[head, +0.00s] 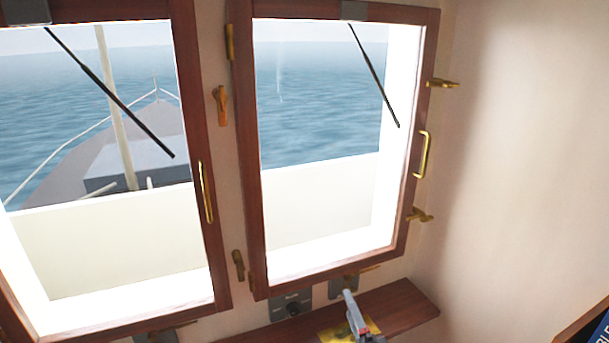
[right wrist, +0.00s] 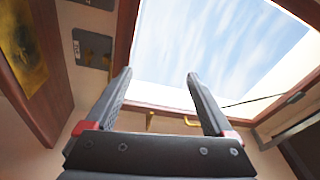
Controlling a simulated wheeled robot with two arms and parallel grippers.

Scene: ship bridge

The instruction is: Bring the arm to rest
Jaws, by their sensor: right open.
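My right gripper (head: 356,316) shows small at the bottom of the head view, in front of the wooden shelf below the right window. In the right wrist view the same gripper (right wrist: 158,80) has its two dark fingers spread apart, with red parts at their bases. Nothing is between the fingers. Beyond them are the window and its brass fittings. My left gripper is in neither view.
A wooden shelf (head: 408,309) with a yellow patch (head: 328,335) runs below the right window (head: 322,150). A small dark panel with a knob (head: 292,308) is on the wall beside it. Brass handles (head: 423,154) stick out from the frames. The right wall (head: 520,150) is bare.

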